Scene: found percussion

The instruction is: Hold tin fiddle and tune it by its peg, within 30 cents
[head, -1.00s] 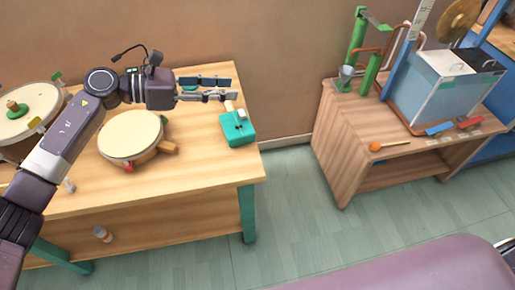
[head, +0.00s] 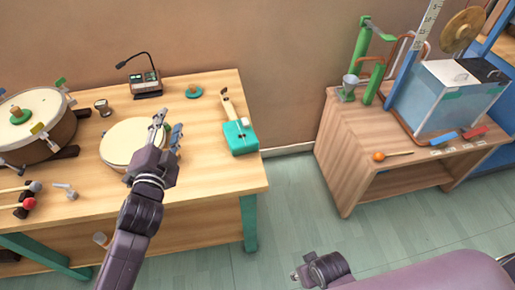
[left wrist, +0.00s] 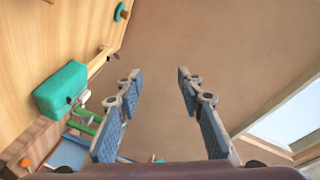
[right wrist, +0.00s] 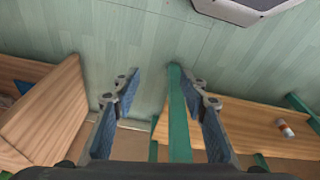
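The tin fiddle (head: 240,138) lies near the right end of the wooden table, with a teal box body and a thin wooden neck pointing to the back. A pale knob shows at the body's right side; I cannot tell if it is the peg. The teal body also shows at the left of the left wrist view (left wrist: 62,90). My left gripper (head: 167,126) is open and empty, above the round drum and left of the fiddle, apart from it. My right gripper (right wrist: 160,83) is open and empty over the floor in the right wrist view.
A black device with a gooseneck (head: 146,84) and a teal disc (head: 194,92) stand at the table's back. The drum (head: 118,148) lies under my left gripper. Mallets lie at far left. A wooden bench (head: 345,190) with a tank stands right, across a floor gap.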

